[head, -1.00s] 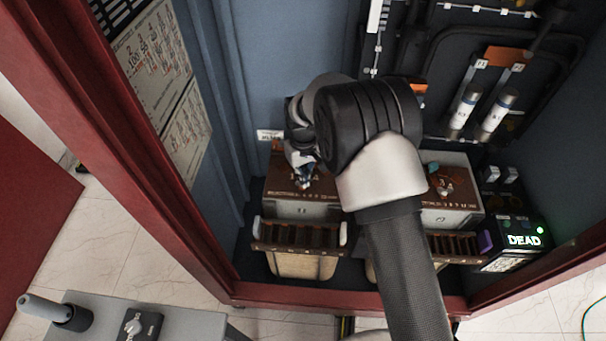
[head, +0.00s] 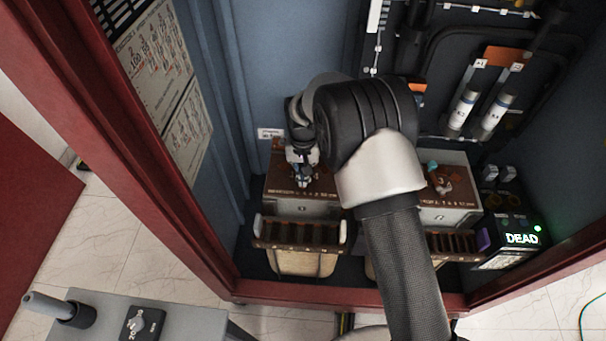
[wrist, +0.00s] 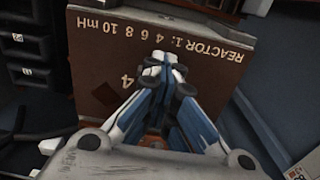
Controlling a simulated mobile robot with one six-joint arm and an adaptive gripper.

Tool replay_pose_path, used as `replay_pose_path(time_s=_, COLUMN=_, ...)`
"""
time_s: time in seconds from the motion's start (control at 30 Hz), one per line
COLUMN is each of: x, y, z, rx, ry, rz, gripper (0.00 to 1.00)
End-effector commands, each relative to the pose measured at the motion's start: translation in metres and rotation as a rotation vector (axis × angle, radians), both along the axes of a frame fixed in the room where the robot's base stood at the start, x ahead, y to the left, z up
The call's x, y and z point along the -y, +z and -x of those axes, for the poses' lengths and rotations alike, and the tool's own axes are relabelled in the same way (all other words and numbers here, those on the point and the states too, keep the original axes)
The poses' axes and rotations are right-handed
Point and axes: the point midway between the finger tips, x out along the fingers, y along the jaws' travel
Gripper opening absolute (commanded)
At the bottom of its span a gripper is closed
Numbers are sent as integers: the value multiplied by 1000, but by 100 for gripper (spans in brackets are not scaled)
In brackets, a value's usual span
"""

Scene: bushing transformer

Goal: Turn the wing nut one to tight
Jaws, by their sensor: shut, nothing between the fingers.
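My gripper (wrist: 167,75) is shut and empty over the brown top plate (wrist: 95,60) of the left box, marked "REACTOR 1: 4 6 8 10 mH" in the wrist view. In the head view my gripper (head: 304,180) points down at the same top plate (head: 283,183). A small copper-orange part (wrist: 155,141) shows between and below the fingers in the wrist view. I cannot make out wing nut one; my fingers cover the middle of the plate. Whether the fingertips touch anything is unclear.
A second box (head: 450,215) to the right carries a copper-coloured part with a teal piece. A lit "DEAD" display (head: 521,238) stands further right. The red cabinet frame (head: 150,190) and blue side wall (head: 222,110) bound the left. My arm hides the middle.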

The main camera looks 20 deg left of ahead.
Motion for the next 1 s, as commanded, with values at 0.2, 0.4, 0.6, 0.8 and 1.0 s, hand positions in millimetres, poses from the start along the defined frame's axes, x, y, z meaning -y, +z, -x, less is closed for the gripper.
replay_pose_path(time_s=0.2, x=2, y=-4, z=2, rx=-7, ry=-3, rz=6, gripper=0)
replay_pose_path(time_s=0.4, x=3, y=-4, z=2, rx=-8, ry=-2, rz=6, gripper=1)
replay_pose_path(time_s=0.6, x=3, y=-4, z=3, rx=-9, ry=-2, rz=6, gripper=14)
replay_pose_path(time_s=0.8, x=3, y=-5, z=3, rx=-9, ry=-2, rz=6, gripper=28)
replay_pose_path(time_s=1.0, x=2, y=-4, z=3, rx=-9, ry=-2, rz=6, gripper=41)
